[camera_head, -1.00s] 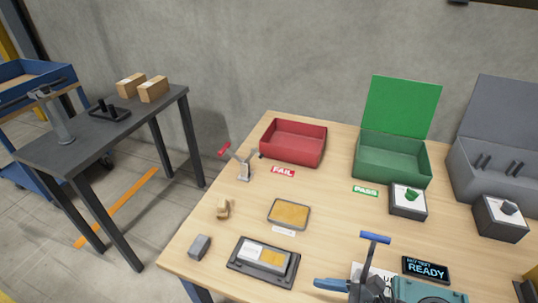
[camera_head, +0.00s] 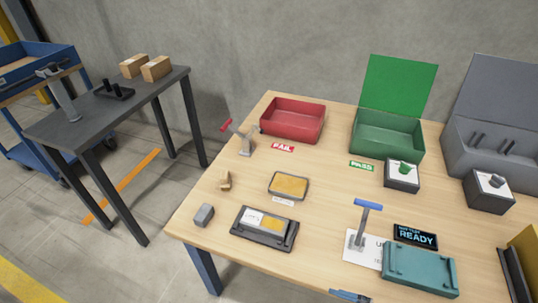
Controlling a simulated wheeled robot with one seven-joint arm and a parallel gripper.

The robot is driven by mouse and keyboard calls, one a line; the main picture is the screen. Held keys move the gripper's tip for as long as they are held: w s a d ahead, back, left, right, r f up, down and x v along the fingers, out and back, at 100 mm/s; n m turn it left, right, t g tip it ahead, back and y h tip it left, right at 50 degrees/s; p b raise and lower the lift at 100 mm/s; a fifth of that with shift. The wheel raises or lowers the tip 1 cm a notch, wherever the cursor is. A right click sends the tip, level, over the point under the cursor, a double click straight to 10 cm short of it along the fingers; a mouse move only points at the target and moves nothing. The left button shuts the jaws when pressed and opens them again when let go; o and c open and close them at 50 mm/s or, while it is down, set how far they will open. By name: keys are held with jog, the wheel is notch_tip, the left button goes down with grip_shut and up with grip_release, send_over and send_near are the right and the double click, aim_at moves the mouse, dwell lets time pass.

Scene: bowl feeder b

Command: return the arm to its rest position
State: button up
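Only a small blue and dark piece, which looks like part of my gripper (camera_head: 349,296), shows at the bottom edge of the head view. The rest of my arm is out of the picture. The piece appears at the near side of the wooden table (camera_head: 330,235), left of the teal box (camera_head: 420,270). Its fingers cannot be made out, so I cannot tell if it is open or shut. A blue T-handled lever (camera_head: 368,206) stands upright behind it, apart from it.
On the table are a red FAIL bin (camera_head: 292,120), a green PASS bin (camera_head: 388,135), a grey bin (camera_head: 490,145), a dark fixture (camera_head: 264,229), a small tray (camera_head: 289,186) and a READY display (camera_head: 415,236). A dark side table (camera_head: 125,113) stands left, across a floor gap.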

jog(key=s+d+r+n+t+h, duration=0.2)
jog(key=s+d+n+h, duration=0.15)
jog(key=s, duration=0.35)
jog(key=s+d+r+n+t+h, duration=0.1)
jog(key=s+d+n+h, duration=0.25)
jog(key=s, duration=0.25)
jog(key=s+r+n+t+h, duration=0.1)
jog(key=s+r+n, duration=0.3)
jog(key=r, duration=0.6)
jog(key=s+r+n+t+h+p, duration=0.1)
jog(key=s+r+n+t, duration=0.3)
jog(key=r+n, duration=0.4)
notch_tip(320, 180, up, 3)
jog(key=shift+s+d+f, duration=0.15)
jog(key=shift+s+d, duration=0.05)
jog(key=shift+d, duration=0.05)
